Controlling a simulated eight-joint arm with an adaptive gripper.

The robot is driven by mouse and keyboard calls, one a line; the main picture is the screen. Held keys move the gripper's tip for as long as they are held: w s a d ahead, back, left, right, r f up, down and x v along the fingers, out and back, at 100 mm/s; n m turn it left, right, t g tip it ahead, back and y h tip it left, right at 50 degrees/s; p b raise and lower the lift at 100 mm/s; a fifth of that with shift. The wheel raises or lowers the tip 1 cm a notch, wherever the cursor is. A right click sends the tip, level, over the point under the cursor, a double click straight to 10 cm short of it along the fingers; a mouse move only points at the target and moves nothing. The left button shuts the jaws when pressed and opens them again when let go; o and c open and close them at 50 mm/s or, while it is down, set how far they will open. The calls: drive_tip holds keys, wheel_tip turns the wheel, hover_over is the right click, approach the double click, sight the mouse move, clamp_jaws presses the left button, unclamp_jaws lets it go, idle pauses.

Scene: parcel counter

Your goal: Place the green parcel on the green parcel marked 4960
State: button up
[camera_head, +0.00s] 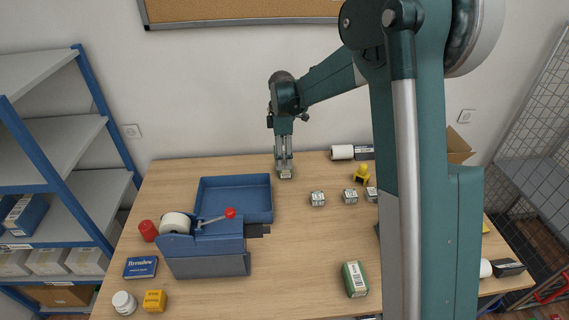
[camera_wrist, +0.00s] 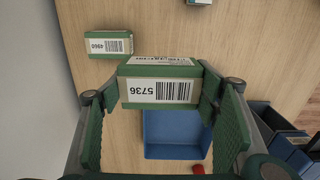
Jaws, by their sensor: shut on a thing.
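My gripper (camera_head: 285,167) is over the back of the counter, right of the blue tray. In the wrist view, its fingers (camera_wrist: 168,88) are shut on a green parcel (camera_wrist: 136,90) with a white label reading 5736. The green parcel marked 4960 (camera_wrist: 88,46) lies on the counter at upper left in the wrist view, apart from the held one in the picture and beside the wall. In the head view a small pale-and-green block shows at the fingertips; I cannot tell which parcel that is.
The blue tray (camera_head: 203,219) and a tape dispenser (camera_head: 206,266) stand to the left. Several small parcels (camera_head: 317,199) and a yellow object (camera_head: 361,176) lie to the right. A larger green parcel (camera_head: 355,279) lies near the front. My arm hides part of the counter's right side.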

drive_tip(key=w+d+f+p, duration=0.1)
drive_tip(key=w+d, duration=0.1)
drive_tip(key=w, duration=1)
drive_tip(key=shift+f, duration=0.15)
drive_tip(key=shift+f+p, duration=0.35)
drive_tip(key=shift+f, duration=2.7)
drive_tip(key=shift+f, duration=0.15)
drive_tip(key=shift+f, duration=1.7)
drive_tip(key=shift+f, duration=0.2)
drive_tip(key=o, duration=1)
drive_tip(key=shift+c, duration=0.2)
drive_tip(key=shift+r, duration=0.2)
